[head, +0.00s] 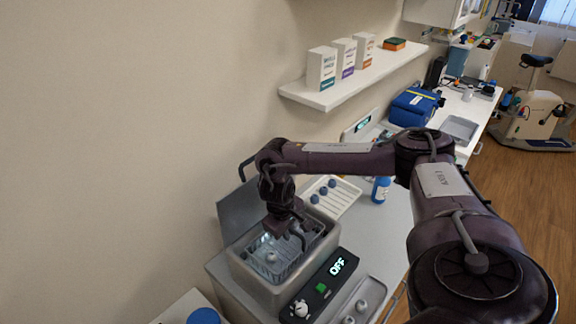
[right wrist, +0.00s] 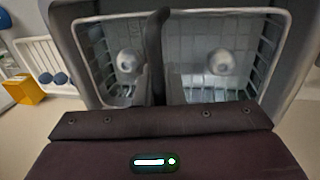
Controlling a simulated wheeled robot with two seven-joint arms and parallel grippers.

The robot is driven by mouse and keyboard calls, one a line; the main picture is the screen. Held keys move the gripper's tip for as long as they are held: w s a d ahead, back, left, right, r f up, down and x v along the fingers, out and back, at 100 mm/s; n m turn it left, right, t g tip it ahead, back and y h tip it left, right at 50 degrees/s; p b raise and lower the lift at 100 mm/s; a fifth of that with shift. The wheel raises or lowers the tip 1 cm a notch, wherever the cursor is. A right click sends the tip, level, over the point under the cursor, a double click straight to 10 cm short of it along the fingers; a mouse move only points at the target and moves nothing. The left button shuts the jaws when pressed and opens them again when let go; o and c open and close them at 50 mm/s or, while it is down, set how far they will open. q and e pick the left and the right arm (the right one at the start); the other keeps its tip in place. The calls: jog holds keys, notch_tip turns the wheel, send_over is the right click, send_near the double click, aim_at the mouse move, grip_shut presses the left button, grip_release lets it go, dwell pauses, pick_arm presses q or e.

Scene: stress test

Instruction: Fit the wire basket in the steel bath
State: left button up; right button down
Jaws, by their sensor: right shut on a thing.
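The steel bath (head: 262,290) is an open grey box on the counter, with its dark grey lid panel (head: 238,210) raised behind it. The wire basket (head: 266,262) is inside the bath's opening; its rim also shows within the bath walls in the right wrist view (right wrist: 262,75). Two rounded pale objects (right wrist: 219,62) lie in the basket. My right gripper (head: 298,238) is over the bath and shut on the basket, with a dark finger crossing the middle of the wrist view. I cannot tell whether the basket rests on the bath floor. My left gripper is out of view.
A control panel (head: 322,287) reading OFF is on the bath's front right. A white rack (head: 338,200) with blue knobs and a blue bottle (head: 381,190) stand behind on the counter. A wall shelf (head: 345,83) with boxes is above. A blue bag (head: 415,106) stands farther back.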

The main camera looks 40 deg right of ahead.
jog(key=shift+f, duration=1.15)
dwell(1.7)
jog(key=c, duration=1.8)
grip_release()
jog(key=shift+r, duration=0.15)
jog(key=shift+r+p, duration=0.5)
jog(key=shift+r, duration=1.35)
jog(key=o, duration=0.6)
jog(key=shift+c, duration=0.2)
